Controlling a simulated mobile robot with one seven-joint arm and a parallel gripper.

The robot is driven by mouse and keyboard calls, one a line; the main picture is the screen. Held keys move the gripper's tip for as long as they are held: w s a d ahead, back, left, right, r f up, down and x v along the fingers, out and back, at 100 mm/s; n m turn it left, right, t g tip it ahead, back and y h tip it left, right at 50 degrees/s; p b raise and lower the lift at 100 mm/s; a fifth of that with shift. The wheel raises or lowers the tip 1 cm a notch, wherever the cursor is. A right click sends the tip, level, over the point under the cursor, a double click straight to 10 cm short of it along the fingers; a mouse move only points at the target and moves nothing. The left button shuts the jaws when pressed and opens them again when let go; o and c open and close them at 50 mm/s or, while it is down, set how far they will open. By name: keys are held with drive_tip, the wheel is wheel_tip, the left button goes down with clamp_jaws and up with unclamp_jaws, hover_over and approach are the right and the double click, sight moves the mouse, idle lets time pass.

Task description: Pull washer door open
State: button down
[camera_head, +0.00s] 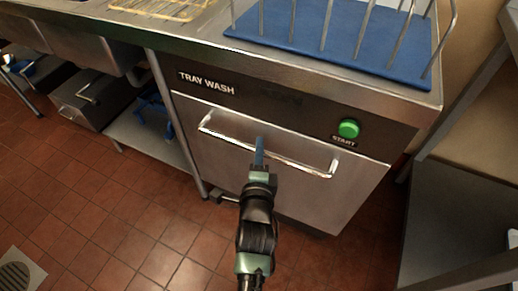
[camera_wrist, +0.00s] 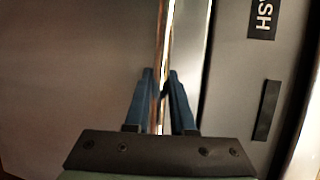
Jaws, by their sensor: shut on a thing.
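The washer door (camera_head: 335,185) is a grey metal front panel below a dark strip marked TRAY WASH. It looks closed, flush under the strip. A long shiny bar handle (camera_head: 300,166) runs across its upper part. My gripper (camera_head: 260,145) is at the middle of this bar, with its blue fingers on it. In the wrist view, the two blue fingers (camera_wrist: 162,80) stand on either side of the handle bar (camera_wrist: 167,35), shut on it. The door surface (camera_wrist: 70,70) fills the left of that view.
A green START button (camera_head: 348,129) is on the strip at right. A blue rack (camera_head: 280,35) with metal prongs stands on the countertop above. A steel shelf unit (camera_head: 150,135) is at left and a grey cabinet (camera_head: 450,220) at right. Red tiled floor (camera_head: 130,220) in front is clear.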

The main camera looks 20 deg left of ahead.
drive_tip(key=shift+s+f, duration=0.1)
idle(0.4)
drive_tip(key=s+f+n+t+y+b, duration=0.1)
drive_tip(key=s+f+t+b, duration=0.1)
drive_tip(key=s+f+b, duration=0.45)
drive_tip(key=s+f+n+t+y+b, duration=0.1)
drive_tip(key=s+f+t+b, duration=0.2)
drive_tip(key=s, duration=0.7)
drive_tip(key=s+f+n+t+y+b, duration=0.1)
drive_tip(key=s+f+n+b, duration=0.1)
drive_tip(key=s+f+b, duration=0.95)
drive_tip(key=f+b, duration=0.4)
drive_tip(key=f, duration=0.1)
drive_tip(key=s+a+f+b, duration=0.1)
drive_tip(key=s+f+b, duration=0.5)
drive_tip(key=f+b, duration=0.4)
drive_tip(key=shift+s+f+m, duration=0.25)
drive_tip(key=shift+f+m, duration=0.05)
drive_tip(key=shift+f, duration=0.5)
drive_tip(key=shift+a, duration=0.1)
drive_tip(key=c, duration=0.8)
unclamp_jaws()
drive_tip(key=shift+o, duration=0.2)
